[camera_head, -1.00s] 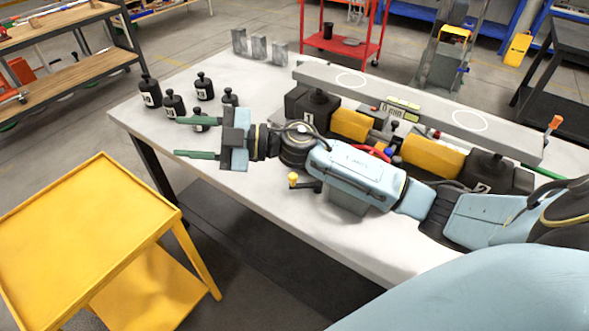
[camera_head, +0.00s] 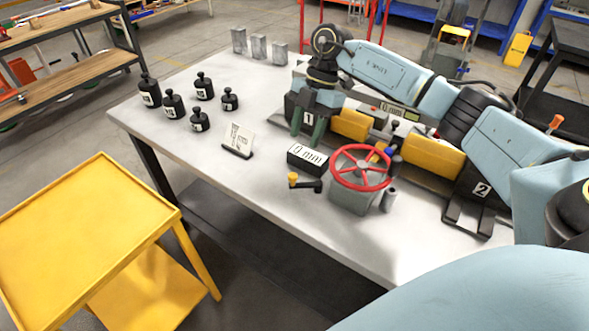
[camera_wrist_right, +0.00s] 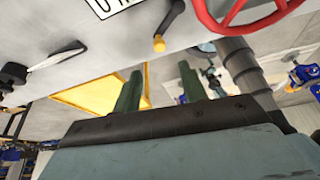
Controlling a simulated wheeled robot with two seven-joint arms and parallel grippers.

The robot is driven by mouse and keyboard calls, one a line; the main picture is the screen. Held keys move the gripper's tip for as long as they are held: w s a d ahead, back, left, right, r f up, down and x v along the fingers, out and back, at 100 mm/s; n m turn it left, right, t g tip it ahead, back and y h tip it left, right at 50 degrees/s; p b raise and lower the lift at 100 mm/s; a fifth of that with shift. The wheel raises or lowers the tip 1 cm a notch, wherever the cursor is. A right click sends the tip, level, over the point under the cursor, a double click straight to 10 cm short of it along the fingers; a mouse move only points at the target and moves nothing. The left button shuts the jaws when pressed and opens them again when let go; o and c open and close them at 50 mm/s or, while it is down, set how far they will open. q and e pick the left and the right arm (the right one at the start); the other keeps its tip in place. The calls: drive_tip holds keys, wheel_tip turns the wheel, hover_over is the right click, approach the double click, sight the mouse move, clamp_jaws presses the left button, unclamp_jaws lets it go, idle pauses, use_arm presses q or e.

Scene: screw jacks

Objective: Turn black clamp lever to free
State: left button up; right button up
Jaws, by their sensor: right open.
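My right gripper (camera_head: 309,132) is open and points down beside the block marked 1, with its green fingers apart and nothing between them. In the right wrist view its fingers (camera_wrist_right: 158,90) show spread and empty. A small black-knobbed lever (camera_head: 395,125) stands upright behind the red handwheel (camera_head: 361,167), right of the gripper and apart from it; I cannot tell for sure that it is the clamp lever. The handwheel also shows in the right wrist view (camera_wrist_right: 240,22). A crank with a yellow knob (camera_head: 293,179) lies in front of the gripper. My left gripper is not in view.
A black display block (camera_head: 308,158) reading 0 mm and a white card (camera_head: 239,138) stand near the gripper. Several black weights (camera_head: 172,104) stand at the table's left. Yellow blocks (camera_head: 432,155) are behind the handwheel. The table's front left is clear. A yellow cart (camera_head: 85,220) stands beside the table.

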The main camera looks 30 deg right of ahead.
sight(293, 175)
drive_tip(key=b+x, duration=0.1)
drive_tip(key=x, duration=0.8)
drive_tip(key=shift+a+f, duration=0.15)
drive_tip(key=shift+a, duration=0.05)
drive_tip(key=shift+s+a+f, duration=0.1)
drive_tip(key=shift+a+f, duration=0.05)
drive_tip(key=shift+f, duration=0.25)
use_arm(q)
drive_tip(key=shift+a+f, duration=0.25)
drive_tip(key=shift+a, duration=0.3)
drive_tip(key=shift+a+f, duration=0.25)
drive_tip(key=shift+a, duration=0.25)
use_arm(e)
clamp_jaws()
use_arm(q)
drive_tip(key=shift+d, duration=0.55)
